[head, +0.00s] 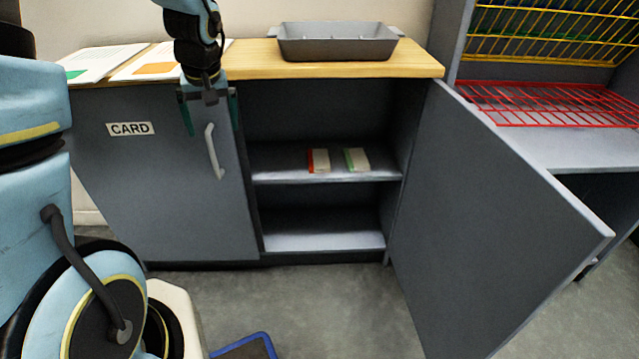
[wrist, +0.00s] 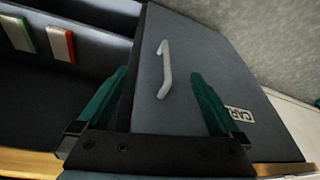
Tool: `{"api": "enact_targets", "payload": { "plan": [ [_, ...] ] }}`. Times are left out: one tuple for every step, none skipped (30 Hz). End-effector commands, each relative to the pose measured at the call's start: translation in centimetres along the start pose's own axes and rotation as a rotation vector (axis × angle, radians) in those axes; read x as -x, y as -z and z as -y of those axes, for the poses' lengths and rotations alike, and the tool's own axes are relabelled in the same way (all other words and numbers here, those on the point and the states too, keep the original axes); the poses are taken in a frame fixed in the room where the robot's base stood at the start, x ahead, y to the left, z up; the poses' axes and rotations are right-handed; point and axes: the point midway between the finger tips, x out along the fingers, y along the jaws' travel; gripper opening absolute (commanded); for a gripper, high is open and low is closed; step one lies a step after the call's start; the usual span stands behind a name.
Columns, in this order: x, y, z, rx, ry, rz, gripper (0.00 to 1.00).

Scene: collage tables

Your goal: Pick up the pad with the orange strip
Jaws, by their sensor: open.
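A pale pad with a red-orange strip (head: 320,161) lies on the cabinet's middle shelf (head: 285,172). A pale pad with a green strip (head: 359,160) lies just right of it. The wrist view shows the red-orange-strip pad (wrist: 61,43) and the green-strip pad (wrist: 22,36) at its upper left. My gripper (head: 210,112) is open and empty, in front of the closed left door (head: 180,180), left of the pads. The door's pale handle (wrist: 165,72) shows between my fingers in the wrist view; I cannot tell how far away it is.
The right door (head: 480,225) stands wide open, baring the shelves. The left door carries a CARD label (head: 131,129). A grey tray (head: 336,44) and two sheets stand on the wooden top (head: 420,66). A red rack (head: 550,104) is at right. A blue-edged object (head: 245,346) lies on the floor.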

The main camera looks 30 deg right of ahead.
Motion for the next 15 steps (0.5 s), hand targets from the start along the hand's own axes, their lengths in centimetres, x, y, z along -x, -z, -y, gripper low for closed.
{"api": "enact_targets", "payload": {
  "plan": [
    [-3.3,-0.2,-2.1,-0.014,-0.002,-0.016,1.0],
    [-4.3,0.1,-3.2,-0.018,-0.003,-0.027,1.0],
    [-5.6,0.4,-4.9,-0.022,-0.005,-0.043,1.0],
    [-6.7,0.6,-6.3,-0.027,-0.006,-0.056,1.0],
    [-7.7,0.8,-8.0,-0.033,-0.009,-0.071,1.0],
    [-9.1,1.0,-10.6,-0.042,-0.015,-0.094,1.0],
    [-10.0,1.2,-12.7,-0.049,-0.019,-0.113,1.0],
    [-10.5,1.4,-14.6,-0.053,-0.024,-0.132,1.0],
    [-11.0,1.5,-16.9,-0.058,-0.031,-0.155,1.0],
    [-11.2,1.6,-18.6,-0.061,-0.037,-0.171,1.0],
    [-11.5,1.6,-20.1,-0.064,-0.043,-0.185,1.0],
    [-11.8,1.5,-21.9,-0.068,-0.05,-0.202,1.0],
    [-12.0,1.4,-23.1,-0.069,-0.057,-0.214,1.0],
    [-12.2,1.2,-24.2,-0.072,-0.061,-0.224,1.0],
    [-12.3,1.1,-25.5,-0.073,-0.069,-0.236,1.0]
  ]
}}
